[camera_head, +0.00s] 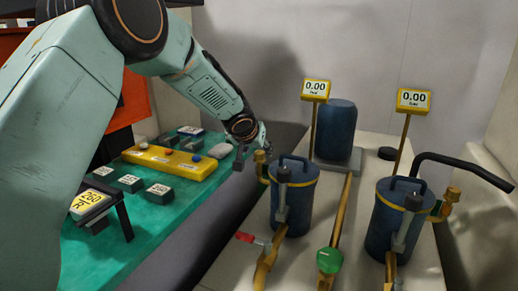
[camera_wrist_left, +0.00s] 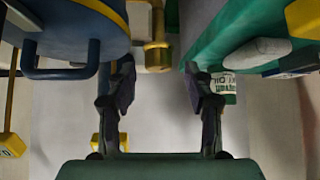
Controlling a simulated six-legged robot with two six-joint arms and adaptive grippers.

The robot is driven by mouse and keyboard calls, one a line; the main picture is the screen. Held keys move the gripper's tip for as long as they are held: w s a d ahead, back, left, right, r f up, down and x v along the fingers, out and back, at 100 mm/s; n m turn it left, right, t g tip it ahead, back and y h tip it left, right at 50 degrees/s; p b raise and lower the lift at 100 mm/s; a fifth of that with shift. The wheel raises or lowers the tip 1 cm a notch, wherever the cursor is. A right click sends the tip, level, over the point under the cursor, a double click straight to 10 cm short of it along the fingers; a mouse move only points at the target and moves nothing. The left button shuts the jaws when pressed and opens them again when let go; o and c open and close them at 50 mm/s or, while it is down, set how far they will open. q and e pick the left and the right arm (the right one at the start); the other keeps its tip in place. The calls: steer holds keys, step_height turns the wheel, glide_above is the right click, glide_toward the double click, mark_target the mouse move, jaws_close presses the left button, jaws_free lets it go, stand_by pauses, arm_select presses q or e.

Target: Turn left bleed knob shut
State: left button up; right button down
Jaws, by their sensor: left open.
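The left filter canister (camera_head: 291,200) is dark blue with a lid handle and a brass band. The brass left bleed knob (camera_head: 261,160) sticks out from its left side near the top. In the left wrist view, the brass knob (camera_wrist_left: 157,50) lies ahead of and roughly between the fingertips, beside the blue canister (camera_wrist_left: 75,30). My left gripper (camera_head: 252,150) is close to the knob on its left; the wrist view shows its fingers (camera_wrist_left: 159,75) apart with nothing between them. Contact with the knob is not visible. My right gripper is not in view.
A green bench (camera_head: 148,225) with labelled blocks and a yellow button strip (camera_head: 170,162) lies left. A second blue canister (camera_head: 388,225) stands right. Brass pipes, a red lever (camera_head: 252,239) and a green handle (camera_head: 329,261) lie in front. Yellow gauges (camera_head: 315,90) stand behind.

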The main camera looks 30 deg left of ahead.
arm_select(q)
steer(key=shift+w+f+p, duration=0.3)
steer(key=shift+w+f, duration=0.2)
steer(key=shift+w, duration=0.05)
steer(key=shift+w+f, duration=0.1)
jaws_close()
stand_by(0.4)
